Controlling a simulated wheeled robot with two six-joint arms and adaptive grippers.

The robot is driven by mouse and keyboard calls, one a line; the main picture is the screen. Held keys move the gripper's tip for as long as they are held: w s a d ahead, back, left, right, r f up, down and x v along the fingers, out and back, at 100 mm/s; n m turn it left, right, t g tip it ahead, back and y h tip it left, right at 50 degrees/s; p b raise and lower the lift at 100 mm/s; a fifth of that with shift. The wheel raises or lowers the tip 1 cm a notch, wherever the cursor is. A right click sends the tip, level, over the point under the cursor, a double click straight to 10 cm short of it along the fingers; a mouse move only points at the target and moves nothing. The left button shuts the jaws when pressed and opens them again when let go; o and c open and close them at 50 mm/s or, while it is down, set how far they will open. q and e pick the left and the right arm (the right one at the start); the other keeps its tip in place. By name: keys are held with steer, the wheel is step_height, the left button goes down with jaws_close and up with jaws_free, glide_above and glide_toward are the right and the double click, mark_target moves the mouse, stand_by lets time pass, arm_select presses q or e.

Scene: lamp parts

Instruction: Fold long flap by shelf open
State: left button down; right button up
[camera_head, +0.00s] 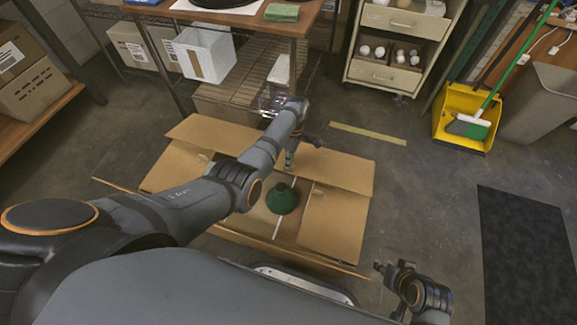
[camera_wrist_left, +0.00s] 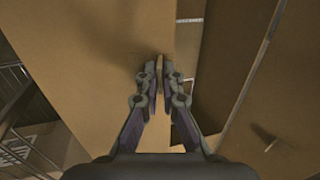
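An open cardboard box sits on the floor, its right short flap (camera_head: 333,222) and left short flap (camera_head: 172,168) showing in the head view. The long flap by the shelf (camera_head: 345,172) runs along its far side; what seems to be this flap fills much of the left wrist view (camera_wrist_left: 95,60). My left gripper (camera_head: 290,160) is at this flap, partly hidden by my arm. In the wrist view its fingers (camera_wrist_left: 160,65) are nearly together near a cardboard edge, with no clear grip on it. My right gripper (camera_head: 379,268) hangs apart at the box's near right; its opening is unclear.
A green lampshade (camera_head: 282,198) is in the box. A wire shelf (camera_head: 262,62) stands close behind it, a drawer cabinet (camera_head: 398,45) farther back. A yellow dustpan (camera_head: 466,115) and a dark mat (camera_head: 530,255) are at right. Floor right of the box is clear.

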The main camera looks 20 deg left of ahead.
arm_select(q)
steer(key=shift+w+r, duration=0.95)
steer(key=shift+r, duration=0.35)
steer(key=shift+w+r, duration=0.95)
steer(key=shift+r, duration=0.3)
steer(key=c, duration=1.6)
jaws_free()
steer(key=shift+c, duration=0.2)
steer(key=shift+o, duration=0.5)
steer(key=shift+w+f, duration=0.1)
steer(key=shift+f, duration=0.15)
steer(key=v, duration=1.2)
steer(key=shift+s, duration=0.2)
